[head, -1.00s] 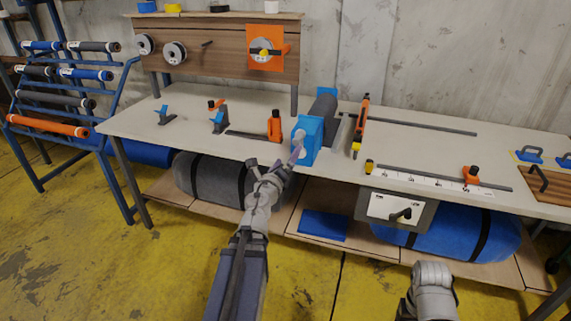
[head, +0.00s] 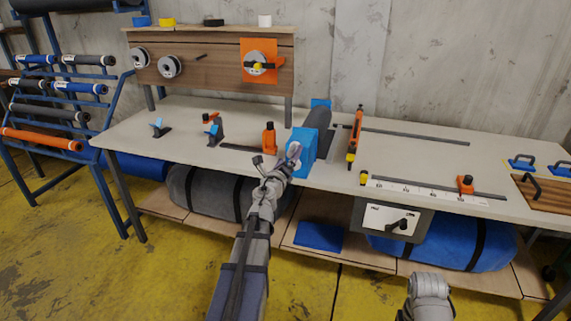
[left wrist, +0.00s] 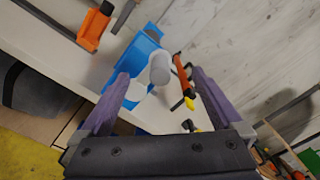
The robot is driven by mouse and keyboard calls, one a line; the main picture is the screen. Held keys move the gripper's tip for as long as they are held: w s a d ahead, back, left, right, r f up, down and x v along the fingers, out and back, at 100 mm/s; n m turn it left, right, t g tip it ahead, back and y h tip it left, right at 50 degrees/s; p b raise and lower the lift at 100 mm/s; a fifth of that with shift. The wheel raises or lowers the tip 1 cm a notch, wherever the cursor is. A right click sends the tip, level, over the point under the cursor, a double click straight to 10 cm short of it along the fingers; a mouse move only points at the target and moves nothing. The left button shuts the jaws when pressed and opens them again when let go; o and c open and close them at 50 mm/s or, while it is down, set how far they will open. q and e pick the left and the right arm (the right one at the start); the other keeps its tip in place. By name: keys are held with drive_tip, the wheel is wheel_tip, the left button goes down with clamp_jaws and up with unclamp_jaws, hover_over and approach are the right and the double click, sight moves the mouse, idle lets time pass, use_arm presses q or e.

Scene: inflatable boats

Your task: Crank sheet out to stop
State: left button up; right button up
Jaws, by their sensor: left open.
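A blue housing (head: 303,165) stands at the front edge of the bench, with a dark grey roll (head: 318,120) behind it. In the left wrist view the blue housing (left wrist: 139,60) carries a pale round plate (left wrist: 137,91) and a light grey cylindrical knob (left wrist: 160,68), seemingly the crank grip. My left gripper (head: 291,157) is at the housing's front face. In the left wrist view its purple fingers (left wrist: 158,88) are open, with the knob showing between and beyond them; I cannot tell whether they touch it. My right gripper is out of view; only the arm shows at bottom right.
An orange-ended bar (head: 355,138) lies right of the roll, and an orange upright block (head: 268,139) stands left of the housing. A grey box with a black knob (head: 398,222) hangs under the bench edge. The bench's left front is mostly clear.

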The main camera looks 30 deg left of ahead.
sight(293, 152)
use_arm(q)
drive_tip(key=shift+x, duration=2.05)
drive_tip(key=c, duration=1.4)
drive_tip(key=shift+d, duration=0.2)
drive_tip(key=shift+c, duration=0.2)
